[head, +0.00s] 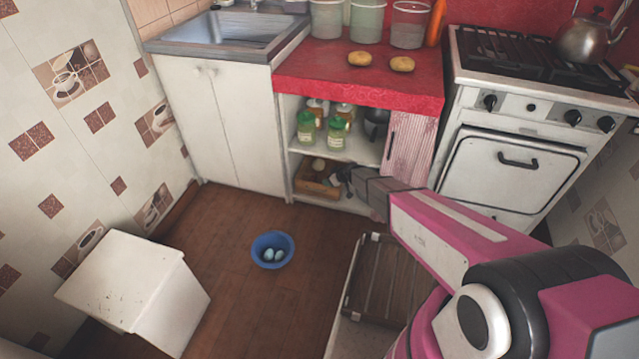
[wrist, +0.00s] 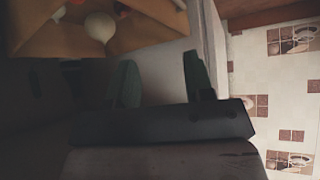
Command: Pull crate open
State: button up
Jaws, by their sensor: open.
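The crate (head: 312,188) is a small brown wooden box on the bottom shelf of the open cabinet, below the red counter. A pale round item lies in it. In the wrist view the crate (wrist: 150,38) fills the upper left, with a white round thing and a reddish thing inside. My gripper (head: 342,178) is at the crate's right side in the head view. In the wrist view my gripper (wrist: 160,82) is open, its two dark fingers apart with nothing seen between them. I cannot tell whether a finger touches the crate; its right end is partly hidden by my gripper.
Green-lidded jars (head: 306,128) and a dark pot (head: 376,124) stand on the shelf above. A striped pink door panel (head: 407,140) is to the right, beside the stove (head: 510,165). A blue bowl (head: 272,249) and a white box (head: 125,280) are on the floor.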

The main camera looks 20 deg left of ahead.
jog(key=x, duration=0.9)
jog(key=shift+a+f, duration=0.15)
jog(key=shift+c, duration=0.3)
grip_shut()
